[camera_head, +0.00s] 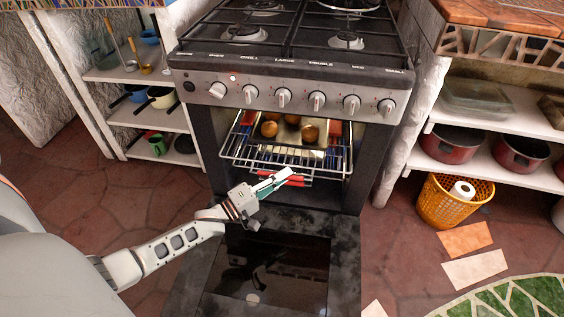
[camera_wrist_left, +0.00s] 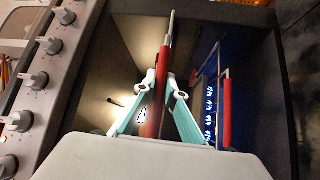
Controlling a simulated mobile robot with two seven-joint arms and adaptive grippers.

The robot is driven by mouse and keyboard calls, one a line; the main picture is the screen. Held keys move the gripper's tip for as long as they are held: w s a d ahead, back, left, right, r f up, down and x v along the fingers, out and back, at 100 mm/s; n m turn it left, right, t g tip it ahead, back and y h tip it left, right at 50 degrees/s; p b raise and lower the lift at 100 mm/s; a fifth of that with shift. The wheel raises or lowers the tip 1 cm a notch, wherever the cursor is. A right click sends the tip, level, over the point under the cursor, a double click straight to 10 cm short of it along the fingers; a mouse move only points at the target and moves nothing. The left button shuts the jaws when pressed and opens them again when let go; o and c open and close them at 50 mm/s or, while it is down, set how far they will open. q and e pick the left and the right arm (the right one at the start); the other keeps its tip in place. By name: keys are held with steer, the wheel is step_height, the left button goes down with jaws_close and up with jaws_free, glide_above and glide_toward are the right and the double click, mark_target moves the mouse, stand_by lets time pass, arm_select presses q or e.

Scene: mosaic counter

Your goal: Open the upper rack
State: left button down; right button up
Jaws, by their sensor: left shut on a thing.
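The oven (camera_head: 200,140) stands with its door (camera_head: 265,262) folded down. Inside, a wire upper rack (camera_head: 234,152) shows, with a tray of several round brown buns (camera_head: 289,132) at its level. How far the rack is out is hard to tell. My left gripper (camera_head: 272,184) is in front of the opening, above the door. In the left wrist view its two teal-padded fingers (camera_wrist_left: 157,112) are shut on a red bar (camera_wrist_left: 164,70), the one nearer the knobs, apparently the upper rack's front. A second red bar (camera_wrist_left: 227,110) lies farther from the knobs, apart from the fingers.
Burners and a row of knobs (camera_head: 317,102) sit above the opening. Shelves with pots (camera_head: 160,97) stand at left, and shelves with red pots (camera_head: 451,143) at right. An orange basket (camera_head: 452,202) and loose tiles (camera_head: 474,269) are on the right floor.

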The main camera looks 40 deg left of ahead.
arm_select(q)
steer(key=s+d+p, duration=0.2)
steer(key=s+d, duration=0.1)
steer(key=s, duration=0.5)
steer(key=s+d+p, duration=0.2)
steer(key=s+d, duration=0.2)
steer(key=s, duration=0.3)
steer(key=shift+s+d+p, duration=0.25)
steer(key=shift+s+p, duration=0.05)
steer(key=shift+s, duration=0.05)
arm_select(e)
steer(key=d+n, duration=0.1)
steer(key=d+h, duration=0.1)
steer(key=d, duration=0.1)
steer(key=d+f+n, duration=0.1)
steer(key=shift+s+d+f+n+g, duration=0.1)
steer(key=shift+s+d+n+g, duration=0.1)
steer(key=shift+d+n+g, duration=0.15)
arm_select(q)
steer(key=c, duration=2.1)
jaws_free()
arm_select(e)
steer(key=shift+s+f, duration=0.1)
arm_select(q)
steer(key=v, duration=1.2)
steer(key=shift+s, duration=0.1)
